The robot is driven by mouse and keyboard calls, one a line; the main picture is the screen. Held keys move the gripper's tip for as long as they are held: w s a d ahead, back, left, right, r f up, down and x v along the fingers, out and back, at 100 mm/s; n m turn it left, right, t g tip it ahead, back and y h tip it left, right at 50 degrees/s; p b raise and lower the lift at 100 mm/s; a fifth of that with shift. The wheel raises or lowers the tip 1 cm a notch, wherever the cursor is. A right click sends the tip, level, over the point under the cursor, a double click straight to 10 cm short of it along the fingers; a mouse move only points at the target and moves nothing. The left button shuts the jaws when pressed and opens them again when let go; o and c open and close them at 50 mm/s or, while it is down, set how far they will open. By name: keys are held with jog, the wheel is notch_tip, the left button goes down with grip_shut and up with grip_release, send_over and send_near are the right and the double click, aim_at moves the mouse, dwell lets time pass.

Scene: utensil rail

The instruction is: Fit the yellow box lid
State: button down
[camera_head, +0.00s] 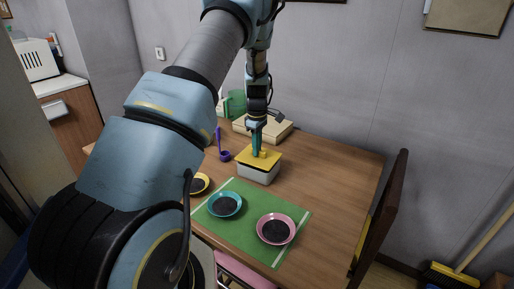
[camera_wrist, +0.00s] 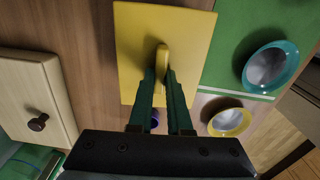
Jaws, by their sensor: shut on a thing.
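The yellow lid (camera_head: 271,161) is directly over the pale box (camera_head: 257,175) on the wooden table. It looks roughly level and lined up with the box; I cannot tell whether it is fully seated or slightly above the rim. My gripper (camera_head: 257,150) points down from above and is shut on the lid's raised yellow handle. In the wrist view the teal fingers of my gripper (camera_wrist: 162,74) close on the handle (camera_wrist: 162,60) near the middle of the lid (camera_wrist: 190,35). The box is hidden under the lid there.
A green mat (camera_head: 245,219) in front bears a teal bowl (camera_head: 225,204) and a pink bowl (camera_head: 276,229); a yellow bowl (camera_head: 200,184) is at its left. A purple ladle (camera_head: 223,155) stands left of the box. A cream case (camera_head: 283,131) lies behind. The table's right side is clear.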

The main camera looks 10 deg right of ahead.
jog(key=shift+f+b, duration=0.3)
jog(key=shift+f, duration=0.4)
jog(key=c, duration=0.8)
grip_release()
jog(key=shift+r, duration=0.1)
notch_tip(320, 180, up, 11)
jog(key=shift+f+b, duration=0.15)
jog(key=shift+b, duration=1.1)
jog(key=s+a+r+m, duration=0.1)
jog(key=s+a+m, duration=0.2)
jog(key=s+a, duration=0.3)
jog(key=s+a+r+m+t, duration=0.1)
jog(key=s+a+m, duration=0.3)
jog(key=s+a, duration=0.3)
jog(key=s+a+r+m, duration=0.1)
jog(key=s+a+m, duration=0.3)
jog(key=s, duration=0.7)
jog(key=shift+s+a+r+t, duration=0.1)
jog(key=shift+a+t, duration=0.05)
jog(key=shift+a, duration=0.5)
jog(key=shift+s+a+r+t, duration=0.1)
jog(key=shift+a+t, duration=0.05)
jog(key=shift+a, duration=0.45)
